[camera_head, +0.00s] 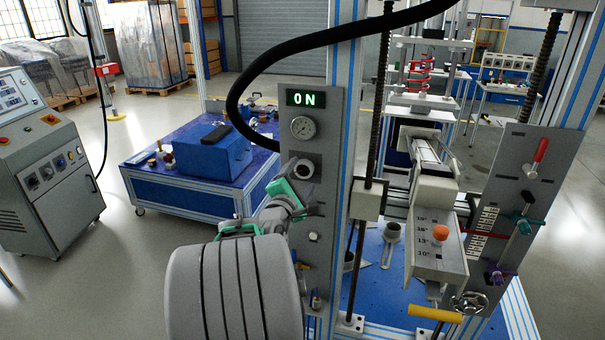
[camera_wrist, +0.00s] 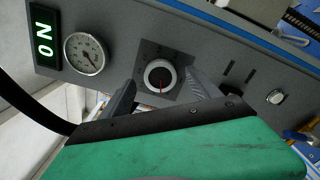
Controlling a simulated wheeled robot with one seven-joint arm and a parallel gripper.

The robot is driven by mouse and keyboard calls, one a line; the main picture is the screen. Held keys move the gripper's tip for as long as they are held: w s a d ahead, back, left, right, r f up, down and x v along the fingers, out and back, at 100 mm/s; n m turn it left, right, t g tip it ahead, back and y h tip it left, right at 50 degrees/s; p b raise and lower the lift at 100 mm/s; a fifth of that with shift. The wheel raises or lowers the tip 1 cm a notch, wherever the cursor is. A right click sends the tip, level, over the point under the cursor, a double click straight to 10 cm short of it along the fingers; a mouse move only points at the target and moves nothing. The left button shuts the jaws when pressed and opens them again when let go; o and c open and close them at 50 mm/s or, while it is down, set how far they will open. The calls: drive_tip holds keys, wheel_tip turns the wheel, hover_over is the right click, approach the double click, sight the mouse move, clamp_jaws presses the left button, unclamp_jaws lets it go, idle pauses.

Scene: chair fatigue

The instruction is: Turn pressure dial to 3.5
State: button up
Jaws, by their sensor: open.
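My gripper is open, one finger on each side of the dial; contact cannot be told. The dial's scale marks are too small to read. A round gauge (camera_head: 303,127) with a needle is above the dial.
A lit green "ON" display (camera_head: 306,98) tops the panel (camera_head: 318,205). A black hose (camera_head: 290,50) arches over it. A white button (camera_head: 313,237) is below the dial. To the right stand a threaded rod (camera_head: 379,100) and a unit with an orange knob (camera_head: 440,232).

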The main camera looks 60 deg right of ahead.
sight(304, 169)
drive_tip(key=d, duration=0.2)
drive_tip(key=shift+w+d, duration=0.2)
drive_tip(key=shift+d, duration=0.1)
drive_tip(key=c, duration=1.4)
